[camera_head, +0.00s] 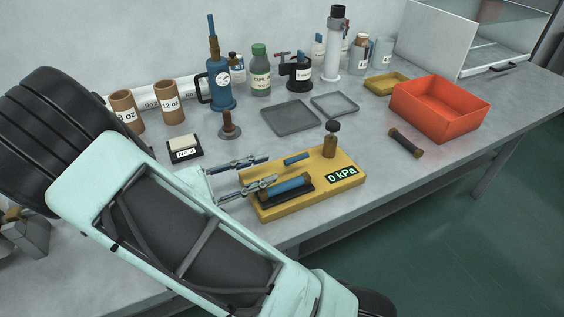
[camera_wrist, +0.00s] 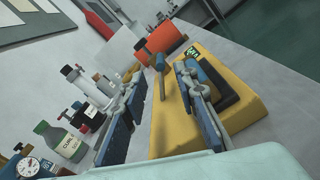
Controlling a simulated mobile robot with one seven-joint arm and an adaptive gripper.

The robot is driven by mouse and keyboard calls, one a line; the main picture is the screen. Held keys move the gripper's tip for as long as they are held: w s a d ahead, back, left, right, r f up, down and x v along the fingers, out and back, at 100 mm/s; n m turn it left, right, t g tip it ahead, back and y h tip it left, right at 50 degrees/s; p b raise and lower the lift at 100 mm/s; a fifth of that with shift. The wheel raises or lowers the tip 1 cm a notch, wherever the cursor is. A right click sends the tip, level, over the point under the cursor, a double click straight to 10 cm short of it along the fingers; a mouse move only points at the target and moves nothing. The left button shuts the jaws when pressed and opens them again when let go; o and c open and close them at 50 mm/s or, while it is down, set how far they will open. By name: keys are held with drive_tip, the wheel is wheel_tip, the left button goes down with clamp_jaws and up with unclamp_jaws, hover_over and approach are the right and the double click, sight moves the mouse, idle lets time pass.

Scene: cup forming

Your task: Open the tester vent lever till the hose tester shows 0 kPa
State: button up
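The hose tester is a yellow block (camera_head: 350,180); it also shows in the wrist view (camera_wrist: 185,125). Its display (camera_head: 342,175) reads 0 kPa. A blue hose piece with brown ends (camera_head: 288,187) lies in the tester's black cradle. A short blue bar (camera_head: 296,159), which looks like the vent lever, is above the tester's back part. In the wrist view the blue-ended lever (camera_wrist: 161,63) appears beyond the fingertips. My gripper (camera_head: 271,171) is open over the tester's left part, with nothing seen between its fingers (camera_wrist: 158,85). The near finger partly covers the hose and cradle.
A dark hose piece (camera_head: 405,142) lies near the orange bin (camera_head: 455,113). Grey trays (camera_head: 290,117), a blue pump (camera_head: 217,88) and several bottles stand behind.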

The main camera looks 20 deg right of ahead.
drive_tip(key=shift+s+a, duration=0.1)
drive_tip(key=shift+a, duration=1.7)
